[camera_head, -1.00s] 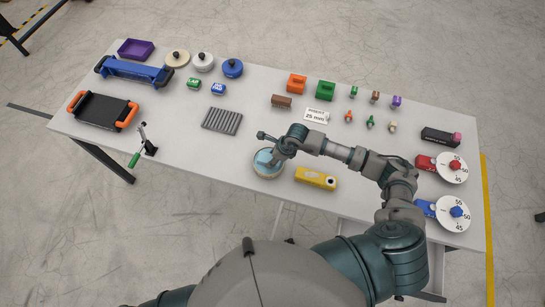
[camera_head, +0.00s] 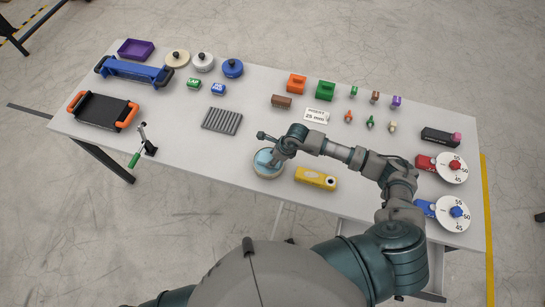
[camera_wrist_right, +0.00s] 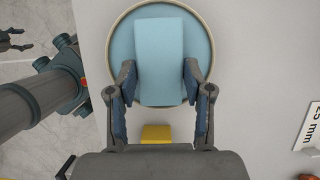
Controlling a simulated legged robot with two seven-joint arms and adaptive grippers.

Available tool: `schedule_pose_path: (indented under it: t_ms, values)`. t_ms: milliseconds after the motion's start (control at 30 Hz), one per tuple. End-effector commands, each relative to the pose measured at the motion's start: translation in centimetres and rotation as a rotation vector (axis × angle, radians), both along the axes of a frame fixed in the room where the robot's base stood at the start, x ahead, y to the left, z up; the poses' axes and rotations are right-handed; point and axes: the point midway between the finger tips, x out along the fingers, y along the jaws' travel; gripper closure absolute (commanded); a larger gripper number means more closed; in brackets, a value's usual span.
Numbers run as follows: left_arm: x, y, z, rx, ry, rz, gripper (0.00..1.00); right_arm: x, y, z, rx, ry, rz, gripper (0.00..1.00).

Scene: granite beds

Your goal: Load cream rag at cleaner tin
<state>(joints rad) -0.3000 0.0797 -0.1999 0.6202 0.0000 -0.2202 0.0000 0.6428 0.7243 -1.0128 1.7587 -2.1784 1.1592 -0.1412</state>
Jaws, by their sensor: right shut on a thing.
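A round tin (camera_head: 262,174) with a cream rim and light-blue inside stands near the table's front edge in the head view; it also shows in the wrist view (camera_wrist_right: 122,46). A light-blue rectangular pad (camera_wrist_right: 159,55) is over the tin's opening. I see no cream rag; whether this pad is the rag, I cannot tell. My right gripper (camera_head: 272,161) is at the tin; in the wrist view its fingers (camera_wrist_right: 159,88) are shut on the pad's two sides. How far the pad touches the tin's contents is unclear. My left gripper is not visible in the head view.
A yellow box (camera_head: 316,179) lies just right of the tin. A grey ribbed plate (camera_head: 222,120) is to its left, and a "25 mm" sign (camera_head: 316,116) behind. Red (camera_head: 454,167) and blue (camera_head: 456,212) dials stand at the right end.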

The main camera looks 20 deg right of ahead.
Motion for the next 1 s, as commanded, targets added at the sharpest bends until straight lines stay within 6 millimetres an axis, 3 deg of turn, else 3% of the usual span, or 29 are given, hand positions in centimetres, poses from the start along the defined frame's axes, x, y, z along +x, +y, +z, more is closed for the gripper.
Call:
schedule_pose_path:
  t_ms: [700, 1000]
  values:
    - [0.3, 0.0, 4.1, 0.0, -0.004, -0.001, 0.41, 0.0, 0.0, 6.5, 0.002, -0.002, 0.0, 0.9]
    - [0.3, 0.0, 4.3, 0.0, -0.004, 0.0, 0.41, 0.0, 0.0, 6.9, 0.002, -0.002, 0.0, 0.9]
